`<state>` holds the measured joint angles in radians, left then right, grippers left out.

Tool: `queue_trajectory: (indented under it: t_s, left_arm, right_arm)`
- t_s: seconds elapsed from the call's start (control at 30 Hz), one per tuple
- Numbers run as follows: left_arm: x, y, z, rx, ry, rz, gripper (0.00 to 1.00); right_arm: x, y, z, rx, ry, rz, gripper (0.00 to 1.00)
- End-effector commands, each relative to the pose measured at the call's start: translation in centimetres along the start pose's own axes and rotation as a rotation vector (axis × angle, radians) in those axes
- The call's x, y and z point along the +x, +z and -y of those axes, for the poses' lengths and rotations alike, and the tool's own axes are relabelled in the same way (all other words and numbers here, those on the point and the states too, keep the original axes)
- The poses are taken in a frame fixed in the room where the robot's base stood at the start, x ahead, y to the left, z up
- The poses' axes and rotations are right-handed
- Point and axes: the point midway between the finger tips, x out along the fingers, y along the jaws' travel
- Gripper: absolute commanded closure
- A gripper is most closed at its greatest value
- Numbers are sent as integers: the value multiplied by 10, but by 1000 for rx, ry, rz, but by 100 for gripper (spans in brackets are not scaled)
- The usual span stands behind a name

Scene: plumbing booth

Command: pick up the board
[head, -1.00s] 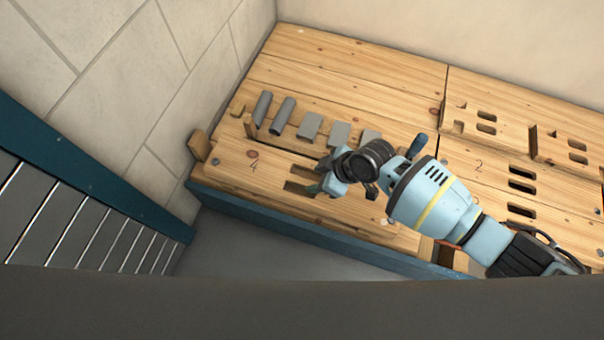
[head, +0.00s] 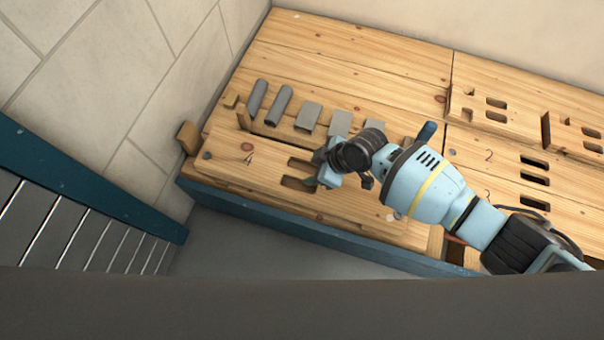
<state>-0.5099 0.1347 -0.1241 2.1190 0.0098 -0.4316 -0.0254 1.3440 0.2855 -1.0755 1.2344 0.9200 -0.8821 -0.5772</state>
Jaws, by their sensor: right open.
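A wooden board (head: 232,172), marked with a number that looks like 4, lies flat at the front left of the wooden bench. It has two slots near its right part, and its right end is hidden behind my right arm. My right gripper (head: 326,166) is over the board, just right of the slots, and is open. Its fingertips are partly hidden by the wrist, so I cannot tell whether they touch the board. My left gripper is not in view.
Several grey pieces (head: 278,106) stand in a row behind the board. Other slotted boards (head: 496,116) lie at the right. A small wooden block (head: 189,137) sticks out at the bench's left end, near the tiled wall (head: 120,90). A blue rail (head: 90,190) is at the left.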

Motion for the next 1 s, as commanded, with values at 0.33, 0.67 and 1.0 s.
queue_trajectory:
  t_s: [0.33,0.67,1.0]
  left_arm:
    - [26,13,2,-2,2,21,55]
    - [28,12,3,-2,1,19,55]
    - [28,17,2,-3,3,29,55]
  right_arm:
    - [46,0,3,1,-2,1,55]
    - [49,-1,2,0,0,0,55]
    - [52,0,2,1,-1,0,55]
